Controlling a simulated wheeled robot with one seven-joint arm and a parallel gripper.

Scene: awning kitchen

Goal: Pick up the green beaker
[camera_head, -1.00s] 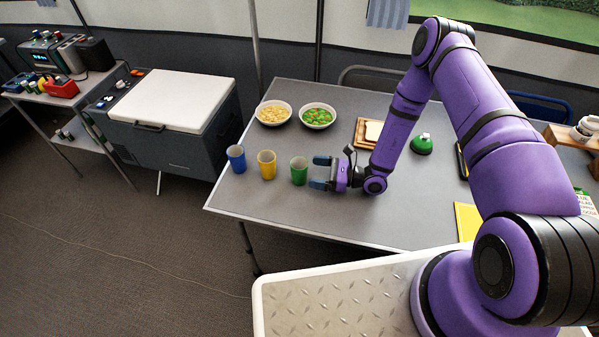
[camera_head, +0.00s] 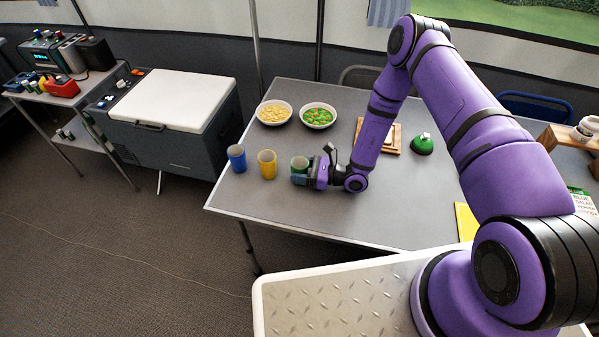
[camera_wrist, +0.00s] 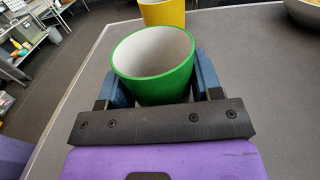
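The green beaker (camera_head: 299,163) stands upright on the grey table, at the right end of a row of three beakers. In the wrist view the green beaker (camera_wrist: 153,66) sits between the two blue fingers of my gripper (camera_wrist: 152,80), one finger on each side. In the head view my gripper (camera_head: 300,176) is around the beaker from the right and hides its lower part. The fingers are apart and lie close along the beaker's sides. I cannot tell whether they press on it.
A yellow beaker (camera_head: 267,164) stands just left of the green one, and a blue beaker (camera_head: 236,158) is further left. Two bowls of food, one pale (camera_head: 273,113) and one green and orange (camera_head: 318,116), stand behind. The table's front (camera_head: 330,222) is clear.

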